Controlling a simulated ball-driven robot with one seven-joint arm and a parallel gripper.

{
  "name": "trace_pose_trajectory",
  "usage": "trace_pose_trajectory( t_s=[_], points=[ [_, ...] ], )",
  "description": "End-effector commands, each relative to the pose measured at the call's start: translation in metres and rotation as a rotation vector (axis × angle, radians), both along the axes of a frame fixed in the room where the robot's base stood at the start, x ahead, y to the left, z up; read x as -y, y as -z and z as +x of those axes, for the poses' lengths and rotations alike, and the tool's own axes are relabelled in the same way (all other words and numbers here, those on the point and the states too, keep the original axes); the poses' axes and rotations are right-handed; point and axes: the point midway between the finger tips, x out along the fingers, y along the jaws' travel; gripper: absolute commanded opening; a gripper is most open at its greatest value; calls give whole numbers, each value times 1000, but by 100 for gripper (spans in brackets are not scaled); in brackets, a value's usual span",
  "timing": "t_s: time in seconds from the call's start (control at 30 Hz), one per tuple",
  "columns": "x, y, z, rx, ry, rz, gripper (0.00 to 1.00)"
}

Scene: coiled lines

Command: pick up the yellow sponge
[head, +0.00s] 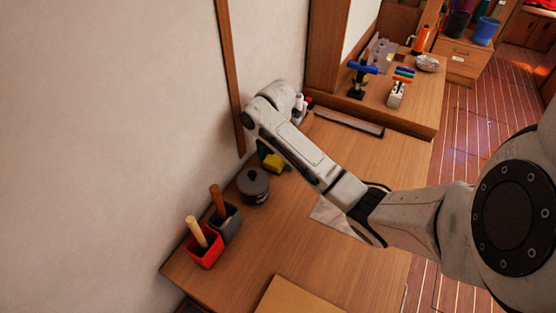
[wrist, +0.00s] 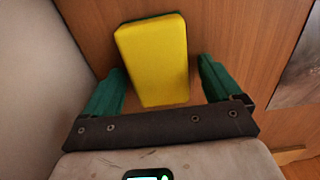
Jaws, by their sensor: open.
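The yellow sponge (wrist: 153,60) lies on the wooden surface, with a dark green layer along its far edge. In the head view the sponge (head: 273,163) is a small yellow patch near the wall, partly hidden by my arm. My gripper (wrist: 161,66) is open, with one green finger on each side of the sponge in the wrist view. Gaps show between the sponge and both fingers, wider on the right. In the head view my gripper (head: 262,149) is mostly hidden. I cannot tell how high the fingers are above the wood.
A red holder (head: 204,250) and a grey holder (head: 228,225), each with a wooden-handled tool, stand nearer the front. The white wall (head: 130,110) runs close on the left.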

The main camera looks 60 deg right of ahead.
Motion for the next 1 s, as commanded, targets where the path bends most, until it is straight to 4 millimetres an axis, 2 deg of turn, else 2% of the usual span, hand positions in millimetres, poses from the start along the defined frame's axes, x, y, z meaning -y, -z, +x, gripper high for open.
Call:
trace_pose_trajectory(
  t_s=[0.2, 0.77, 1.0],
  points=[
    [0, 1, 0, 0, 0, 0, 92],
    [0, 1, 0, 1, 0, 0, 38],
    [0, 1, 0, 1, 0, 0, 37]
  ],
)
